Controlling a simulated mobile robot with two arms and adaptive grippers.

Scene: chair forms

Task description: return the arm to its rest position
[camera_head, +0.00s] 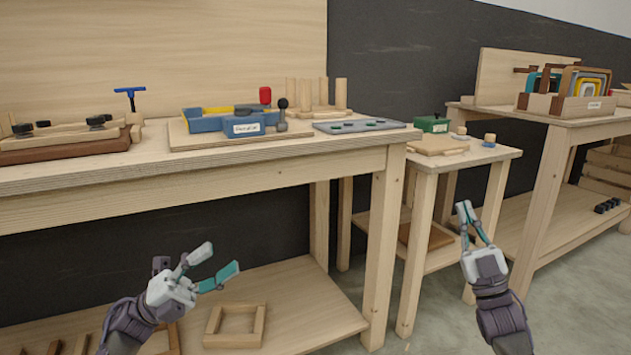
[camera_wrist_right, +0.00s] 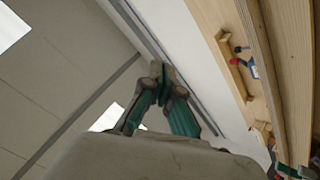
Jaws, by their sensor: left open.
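My left gripper (camera_head: 220,260) is open and empty in the head view, low on the left in front of the workbench (camera_head: 230,182). Its two fingertips stand apart. My right gripper (camera_head: 466,212) is in front of the small side table (camera_head: 505,154), pointing up, with nothing visible in it. Its fingers run together at the tips. In the right wrist view the fingers (camera_wrist_right: 160,76) also converge, against the ceiling and wall. Both grippers appear clear of the furniture.
On the workbench are a blue tray (camera_head: 205,122), a grey plate (camera_head: 360,126) and wooden racks. A wooden frame (camera_head: 234,326) lies on the lower shelf. A second bench (camera_head: 550,117) stands at right. Grey floor shows between the tables.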

